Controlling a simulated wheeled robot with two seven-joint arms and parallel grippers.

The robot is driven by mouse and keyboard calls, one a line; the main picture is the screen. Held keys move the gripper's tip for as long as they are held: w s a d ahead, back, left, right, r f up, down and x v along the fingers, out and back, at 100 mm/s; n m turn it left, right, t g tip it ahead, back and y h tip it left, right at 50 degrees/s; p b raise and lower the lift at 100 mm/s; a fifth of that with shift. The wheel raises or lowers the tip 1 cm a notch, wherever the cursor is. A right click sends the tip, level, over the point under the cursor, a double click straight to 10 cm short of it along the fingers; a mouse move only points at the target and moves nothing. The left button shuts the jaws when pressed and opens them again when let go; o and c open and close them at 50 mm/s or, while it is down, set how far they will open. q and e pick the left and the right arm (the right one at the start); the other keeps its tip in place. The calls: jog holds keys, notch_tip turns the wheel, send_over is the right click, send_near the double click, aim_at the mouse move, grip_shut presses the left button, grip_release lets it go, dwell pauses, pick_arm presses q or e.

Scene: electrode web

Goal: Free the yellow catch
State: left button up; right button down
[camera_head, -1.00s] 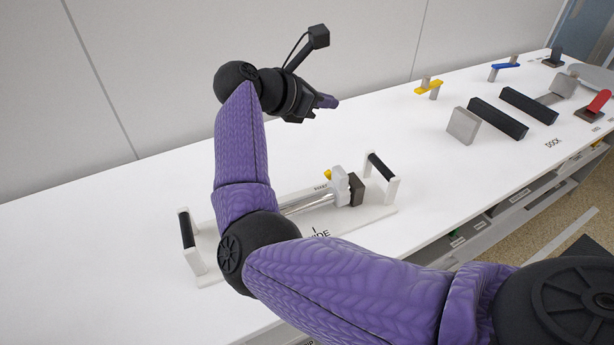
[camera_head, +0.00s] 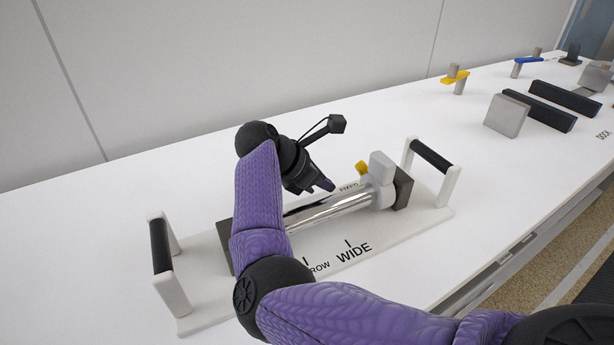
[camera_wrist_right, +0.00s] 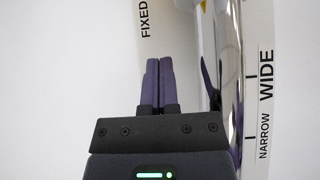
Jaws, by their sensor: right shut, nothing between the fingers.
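A small yellow piece (camera_head: 362,168) sits beside the light grey block (camera_head: 382,167) at the right end of a polished rod (camera_head: 335,207), near the word FIXED. A separate yellow bar (camera_head: 456,77) rests on grey posts farther back on the bench. I cannot tell which of the two is the catch. My right gripper (camera_head: 326,185) is shut and empty, just left of the small yellow piece and by the rod's far side. In the right wrist view its purple fingers (camera_wrist_right: 158,82) are together, left of the rod (camera_wrist_right: 217,90). My left gripper is not in view.
The rod's white base (camera_head: 400,228) has a black-gripped handle at each end, left (camera_head: 160,246) and right (camera_head: 431,154). Farther right stand a grey plate (camera_head: 506,116), dark bars (camera_head: 538,110) and a blue bar (camera_head: 530,60). The bench behind the base is clear.

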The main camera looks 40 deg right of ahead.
jog(key=shift+x, duration=1.15)
jog(key=shift+s+d+r, duration=0.15)
jog(key=shift+d+r, duration=0.8)
jog(key=shift+d, duration=0.1)
jog(key=shift+s+d+r, duration=0.1)
jog(key=shift+d+r, duration=0.2)
jog(key=shift+d, duration=0.15)
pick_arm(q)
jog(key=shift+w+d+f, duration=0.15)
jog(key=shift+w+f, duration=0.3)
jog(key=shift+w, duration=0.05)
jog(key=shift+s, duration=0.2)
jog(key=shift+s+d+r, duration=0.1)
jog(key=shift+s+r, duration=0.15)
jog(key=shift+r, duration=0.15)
pick_arm(e)
jog(key=shift+d+r+y, duration=0.15)
jog(key=shift+r+y, duration=0.1)
jog(key=shift+y, duration=0.15)
